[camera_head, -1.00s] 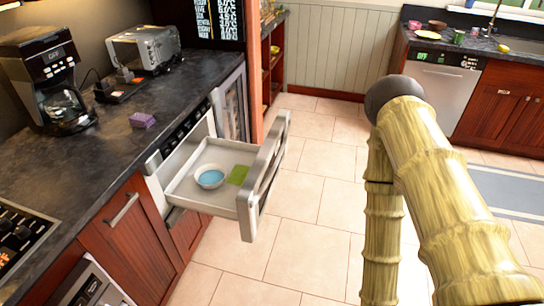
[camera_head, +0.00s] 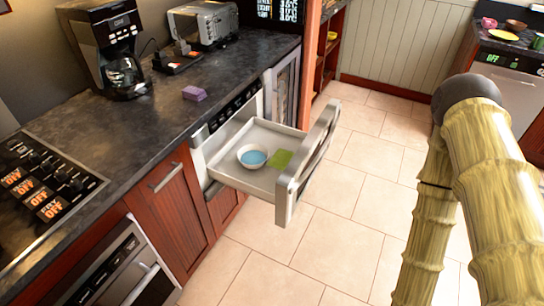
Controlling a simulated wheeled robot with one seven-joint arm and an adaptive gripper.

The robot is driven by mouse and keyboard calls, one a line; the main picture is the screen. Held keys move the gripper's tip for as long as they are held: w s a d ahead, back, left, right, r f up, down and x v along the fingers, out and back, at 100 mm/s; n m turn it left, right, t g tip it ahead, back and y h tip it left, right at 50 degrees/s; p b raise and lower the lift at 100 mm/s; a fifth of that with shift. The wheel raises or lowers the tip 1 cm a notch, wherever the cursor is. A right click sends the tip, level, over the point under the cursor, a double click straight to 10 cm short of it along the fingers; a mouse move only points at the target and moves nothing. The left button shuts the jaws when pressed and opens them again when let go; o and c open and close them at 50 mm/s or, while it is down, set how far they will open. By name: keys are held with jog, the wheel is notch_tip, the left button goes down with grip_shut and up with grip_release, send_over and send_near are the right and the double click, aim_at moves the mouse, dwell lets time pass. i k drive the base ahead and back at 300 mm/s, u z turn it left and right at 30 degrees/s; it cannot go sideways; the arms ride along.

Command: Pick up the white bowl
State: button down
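A white bowl (camera_head: 252,156) with a light blue inside sits in the open microwave drawer (camera_head: 232,177), toward its left part. A flat green item (camera_head: 281,158) lies just right of the bowl in the same drawer. The drawer is pulled out from under the dark counter, with its thick silver front to the right. My arm, with a yellow bamboo-like look, fills the right side of the view. My gripper is not in view, and nothing of mine touches the bowl.
The dark counter (camera_head: 122,148) holds a coffee maker (camera_head: 108,50), a toaster (camera_head: 203,24) and a purple block (camera_head: 194,93). A cooktop (camera_head: 42,187) is at left. The tiled floor (camera_head: 322,235) in front of the drawer is clear. Another counter stands at far right.

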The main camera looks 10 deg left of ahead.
aim_at(250, 156)
jog(key=z, duration=1.7)
jog(key=k, duration=0.95)
jog(key=u, duration=1.8)
jog(key=i, duration=0.45)
